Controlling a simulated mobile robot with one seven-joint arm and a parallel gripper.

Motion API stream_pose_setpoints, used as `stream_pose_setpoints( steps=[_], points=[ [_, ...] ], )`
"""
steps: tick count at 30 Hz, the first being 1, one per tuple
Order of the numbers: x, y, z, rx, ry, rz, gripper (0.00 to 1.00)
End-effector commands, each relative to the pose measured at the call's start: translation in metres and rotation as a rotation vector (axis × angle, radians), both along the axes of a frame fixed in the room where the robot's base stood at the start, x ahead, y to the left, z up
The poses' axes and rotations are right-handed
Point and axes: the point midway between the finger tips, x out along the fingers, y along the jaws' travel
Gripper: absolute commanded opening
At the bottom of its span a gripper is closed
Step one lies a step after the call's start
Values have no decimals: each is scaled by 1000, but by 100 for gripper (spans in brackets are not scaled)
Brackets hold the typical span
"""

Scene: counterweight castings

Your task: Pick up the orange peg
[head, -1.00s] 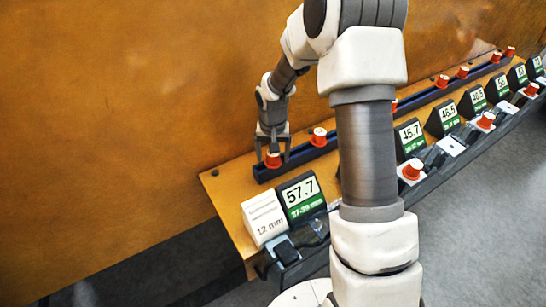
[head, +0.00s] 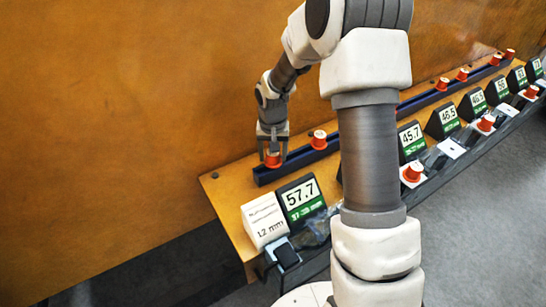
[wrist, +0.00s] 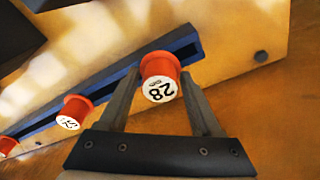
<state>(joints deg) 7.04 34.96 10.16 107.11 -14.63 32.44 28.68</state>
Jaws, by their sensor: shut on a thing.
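The orange peg (head: 273,161) is at the near left end of a dark blue slotted rail (head: 296,163). In the wrist view the peg (wrist: 158,72) has a white top with a number that looks like 28. My gripper (head: 272,155) is over the rail end, pointing down, with one finger on each side of the peg. In the wrist view my gripper (wrist: 161,77) is shut on it. I cannot tell whether the peg's foot is still in the slot.
Another orange peg (head: 319,139) stands close by on the rail, with several farther along. A display reading 57.7 (head: 300,197) and a white 12 mm card (head: 264,219) stand in front. A tall wooden panel (head: 120,110) rises behind.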

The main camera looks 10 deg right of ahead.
Motion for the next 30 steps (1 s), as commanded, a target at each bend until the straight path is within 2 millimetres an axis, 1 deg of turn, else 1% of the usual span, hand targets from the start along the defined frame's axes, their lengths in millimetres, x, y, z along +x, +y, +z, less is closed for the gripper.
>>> stream_pose_setpoints(
  steps=[5, 6, 8, 12, 16, 21, 26, 30],
  points=[
    [1, 0, 27, 0, -5, -1, 9],
    [3, -3, 33, -1, -5, -2, 9],
    [13, -13, 39, 0, -3, -6, 9],
    [35, -37, 58, 0, -2, -5, 9],
    [54, -55, 74, 0, -3, -3, 9],
    [70, -72, 89, 0, 0, -3, 9],
    [78, -80, 96, 0, 1, -1, 9],
    [81, -83, 99, 0, 1, 0, 9]
  ],
)
